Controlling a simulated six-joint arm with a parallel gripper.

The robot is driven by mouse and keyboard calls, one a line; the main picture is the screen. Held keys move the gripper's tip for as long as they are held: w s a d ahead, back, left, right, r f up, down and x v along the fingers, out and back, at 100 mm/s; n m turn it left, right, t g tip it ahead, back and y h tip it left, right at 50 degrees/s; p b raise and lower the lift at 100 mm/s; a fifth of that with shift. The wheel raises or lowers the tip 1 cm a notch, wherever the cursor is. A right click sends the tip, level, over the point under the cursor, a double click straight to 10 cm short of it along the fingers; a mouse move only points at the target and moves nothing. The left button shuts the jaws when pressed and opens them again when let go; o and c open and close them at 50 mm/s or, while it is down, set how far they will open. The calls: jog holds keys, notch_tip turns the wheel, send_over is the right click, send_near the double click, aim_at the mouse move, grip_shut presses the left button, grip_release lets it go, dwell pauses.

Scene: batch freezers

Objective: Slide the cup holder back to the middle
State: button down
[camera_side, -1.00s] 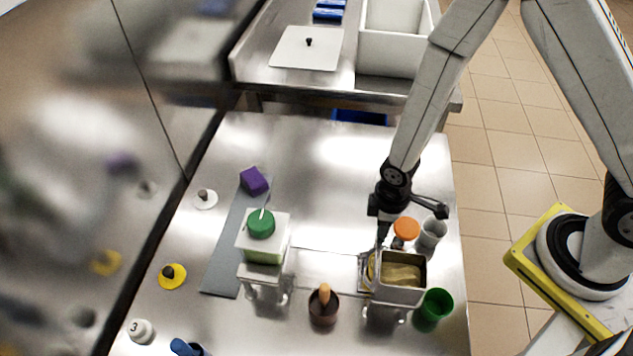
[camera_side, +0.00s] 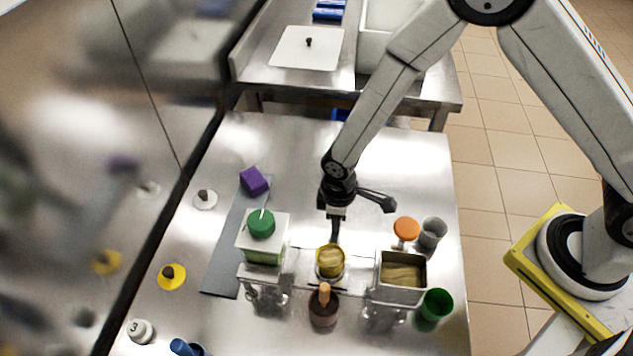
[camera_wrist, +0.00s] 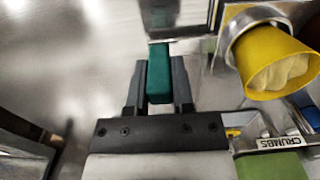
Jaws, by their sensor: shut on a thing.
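The cup holder (camera_side: 330,277) is a metal ring carrier on a rail, with a yellow cup (camera_side: 330,258) of pale filling in it. It stands between the white-and-green dispenser at left and the metal hopper at right. In the wrist view the metal holder (camera_wrist: 234,28) surrounds the base of the yellow cup (camera_wrist: 272,68). My gripper (camera_side: 336,240) is just behind the cup. In the wrist view my gripper (camera_wrist: 158,82) is shut on a teal handle (camera_wrist: 159,72). Where the handle joins the holder is only partly visible.
The dispenser (camera_side: 263,248) with a green knob stands left; a "CRUMBS" label (camera_wrist: 278,142) shows in the wrist view. The metal hopper (camera_side: 401,288) stands right, near a green cup (camera_side: 434,304). A brown pot (camera_side: 323,310) stands in front. The table behind my gripper is clear.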

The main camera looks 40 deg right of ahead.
jog(key=shift+c, duration=2.4)
grip_release()
jog(key=shift+r, duration=0.15)
jog(key=shift+r, duration=3.8)
jog(key=shift+d+r, duration=0.25)
jog(key=shift+d, duration=0.1)
jog(key=s+d+r+m+t, duration=0.1)
jog(key=s+d+r+m, duration=0.2)
jog(key=d, duration=0.5)
jog(key=s+d+r+m+t, duration=0.1)
jog(key=s+d+r+m, duration=0.3)
jog(key=d+r+m, duration=0.2)
jog(key=d, duration=0.2)
jog(key=shift+d+r+t, duration=0.2)
jog(key=shift+d+t, duration=0.1)
